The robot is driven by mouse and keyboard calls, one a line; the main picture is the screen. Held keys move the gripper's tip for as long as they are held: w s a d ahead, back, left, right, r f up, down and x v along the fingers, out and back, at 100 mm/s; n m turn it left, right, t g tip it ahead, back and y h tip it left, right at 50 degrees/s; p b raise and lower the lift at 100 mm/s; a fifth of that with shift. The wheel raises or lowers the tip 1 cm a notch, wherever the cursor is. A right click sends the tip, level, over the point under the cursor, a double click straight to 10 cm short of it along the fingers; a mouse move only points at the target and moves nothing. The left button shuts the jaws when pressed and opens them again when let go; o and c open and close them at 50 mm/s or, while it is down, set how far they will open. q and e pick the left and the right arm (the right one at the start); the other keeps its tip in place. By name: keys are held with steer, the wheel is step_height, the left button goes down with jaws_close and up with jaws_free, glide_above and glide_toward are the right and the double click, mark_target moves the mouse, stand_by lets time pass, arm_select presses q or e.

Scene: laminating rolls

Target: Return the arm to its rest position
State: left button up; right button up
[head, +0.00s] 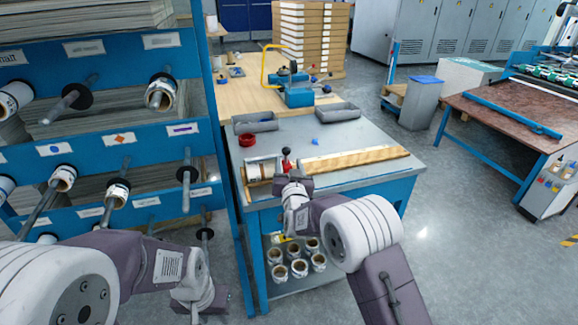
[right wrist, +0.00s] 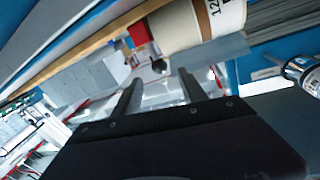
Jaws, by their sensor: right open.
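My right arm reaches up from the bottom right of the head view. Its gripper (head: 292,184) is over the front edge of the grey-topped bench, close to a white roll (head: 260,171) at the left end of a wooden board (head: 355,160). In the right wrist view the two fingers (right wrist: 158,88) stand apart with nothing between them. The roll (right wrist: 205,22), marked "12", is just beyond them. My left arm is folded low at the left, its gripper end (head: 200,300) pointing down near the frame's bottom; its fingers are not clear.
A blue rack (head: 130,139) with rolls on pegs stands at the left, close to my left arm. The bench (head: 385,140) carries grey trays (head: 337,112) and a red ring (head: 247,140). Several rolls (head: 298,268) sit on its lower shelf. Floor (head: 470,240) is clear at the right.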

steer(key=shift+s, duration=0.35)
